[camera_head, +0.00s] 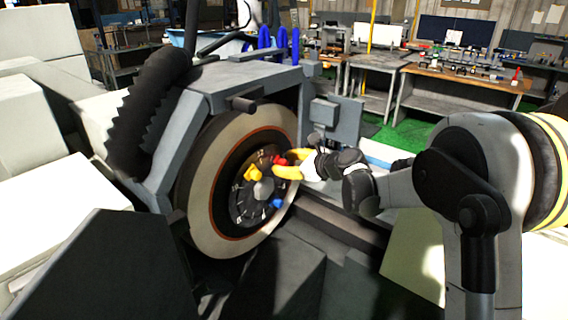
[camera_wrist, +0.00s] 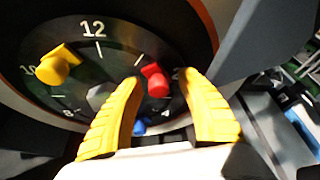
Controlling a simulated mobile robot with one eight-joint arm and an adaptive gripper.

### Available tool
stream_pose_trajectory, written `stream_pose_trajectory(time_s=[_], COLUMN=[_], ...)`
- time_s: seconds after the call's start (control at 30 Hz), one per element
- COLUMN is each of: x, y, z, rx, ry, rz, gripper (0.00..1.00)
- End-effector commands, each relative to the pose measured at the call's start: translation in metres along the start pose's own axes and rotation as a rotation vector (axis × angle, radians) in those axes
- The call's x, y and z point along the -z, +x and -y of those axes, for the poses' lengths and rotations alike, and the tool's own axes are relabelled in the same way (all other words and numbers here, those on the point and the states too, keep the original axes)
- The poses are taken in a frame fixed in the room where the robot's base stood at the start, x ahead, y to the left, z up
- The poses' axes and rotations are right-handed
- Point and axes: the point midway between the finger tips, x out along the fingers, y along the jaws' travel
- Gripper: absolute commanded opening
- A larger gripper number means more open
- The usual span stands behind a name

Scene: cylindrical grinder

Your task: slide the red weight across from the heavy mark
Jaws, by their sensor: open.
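The red weight (camera_head: 279,160) sits on the dark numbered dial (camera_head: 240,208) at the centre of the large grinding wheel. My gripper (camera_head: 286,164) has yellow fingers and is open in front of the dial. In the wrist view the open fingertips of my gripper (camera_wrist: 161,77) appear on either side of the red weight; contact cannot be told. A yellow weight (camera_wrist: 58,64) is by the 10. A blue weight (camera_wrist: 139,127) is low, partly hidden. No heavy mark can be read.
The grinding wheel (camera_head: 205,215) surrounds the dial, under a grey metal guard (camera_head: 245,88). A grey hub (camera_wrist: 100,95) is at the dial's centre, close to the left finger. Grey machine boxes (camera_head: 325,112) stand right of the wheel. Workbenches (camera_head: 465,85) are far behind.

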Motion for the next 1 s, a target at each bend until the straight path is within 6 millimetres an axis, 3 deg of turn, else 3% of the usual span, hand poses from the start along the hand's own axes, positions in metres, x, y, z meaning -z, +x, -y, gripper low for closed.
stream_pose_trajectory(time_s=[0.4,0.53,0.7,0.93,0.97,1.0], x=[0.000,0.000,0.000,0.000,0.000,0.000], y=[-0.085,-0.104,-0.115,-0.116,-0.116,-0.116], z=[0.001,0.001,0.000,0.000,0.000,0.000], rx=[0.003,0.003,0.001,0.001,0.001,0.001], ry=[0.002,0.001,0.000,0.000,0.000,-0.005], rz=[-0.001,-0.001,0.000,0.000,0.000,-0.001], gripper=[0.46,0.46,0.46,0.46,0.41,0.29])
